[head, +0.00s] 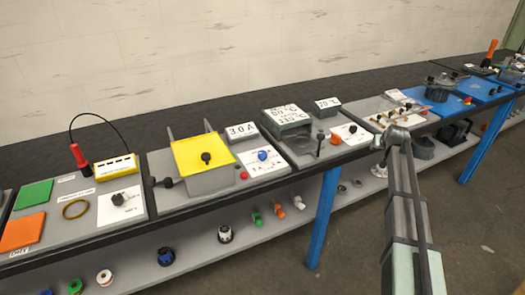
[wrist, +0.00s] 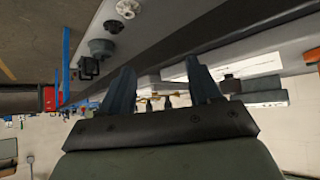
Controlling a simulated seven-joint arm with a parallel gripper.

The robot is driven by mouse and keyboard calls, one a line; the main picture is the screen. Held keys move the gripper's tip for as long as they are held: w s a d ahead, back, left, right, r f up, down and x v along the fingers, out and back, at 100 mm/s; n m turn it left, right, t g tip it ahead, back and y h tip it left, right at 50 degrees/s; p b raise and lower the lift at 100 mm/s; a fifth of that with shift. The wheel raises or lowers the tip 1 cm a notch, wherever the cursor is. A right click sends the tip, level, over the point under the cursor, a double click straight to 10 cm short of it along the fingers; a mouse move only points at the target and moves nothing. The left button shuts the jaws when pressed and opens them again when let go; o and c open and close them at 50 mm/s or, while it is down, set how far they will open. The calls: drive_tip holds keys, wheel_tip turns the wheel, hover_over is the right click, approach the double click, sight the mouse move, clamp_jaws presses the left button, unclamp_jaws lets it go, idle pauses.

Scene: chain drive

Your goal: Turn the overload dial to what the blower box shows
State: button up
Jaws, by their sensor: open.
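A blue dial (head: 263,155) sits on a white marked plate (head: 264,161), right of a yellow-topped box (head: 203,153) with a black knob; I take it for the overload dial. Its pointer setting is too small to read. Behind it a small grey box (head: 242,131) shows "3.0 A"; I cannot tell whether this is the blower box. My gripper (wrist: 160,78) is open with nothing between its fingers. In the head view my gripper (head: 396,135) is over the bench front to the right, well apart from the blue dial.
Right of the dial stands a grey unit (head: 286,117) with temperature labels, and a "20°C" box (head: 327,104). A board with a black knob (head: 118,199) and a red-handled tool (head: 78,156) is at left. Spools and fittings line the lower shelf (head: 200,255). Air above the bench is clear.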

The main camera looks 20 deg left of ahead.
drive_tip(key=w+a+r+t, duration=0.1)
drive_tip(key=w+a+r, duration=0.25)
drive_tip(key=r, duration=0.75)
wheel_tip(320, 180, up, 5)
drive_tip(key=m+g, duration=0.1)
drive_tip(key=g, duration=0.9)
hover_over(263, 152)
drive_tip(key=shift+h, duration=0.3)
wheel_tip(263, 152, down, 13)
drive_tip(key=shift+s+f, duration=0.1)
drive_tip(key=c, duration=1)
